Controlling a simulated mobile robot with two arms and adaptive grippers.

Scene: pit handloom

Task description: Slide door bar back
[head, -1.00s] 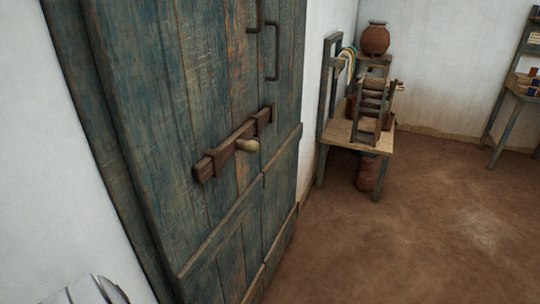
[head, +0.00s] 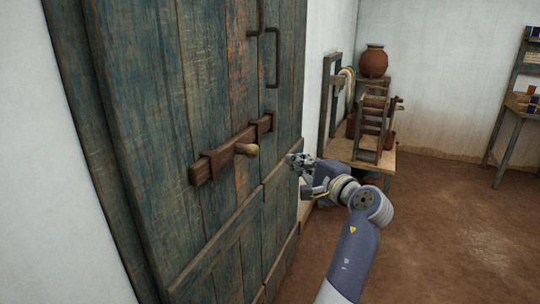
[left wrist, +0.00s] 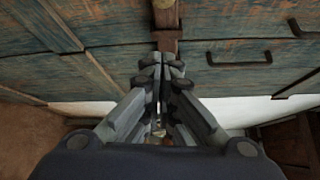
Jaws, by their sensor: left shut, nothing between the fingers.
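The brown wooden door bar (head: 239,143) lies across the weathered blue-green door (head: 160,110) in the head view, held by two brackets. My right gripper is not in view.
Dark metal handles (head: 275,58) are on the door above the bar. Behind my arm, a wooden table (head: 375,160) holds a wooden frame device, and a clay pot (head: 373,61) stands behind. A shelf rack (head: 515,110) is far right. The earth floor (head: 450,220) between is open.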

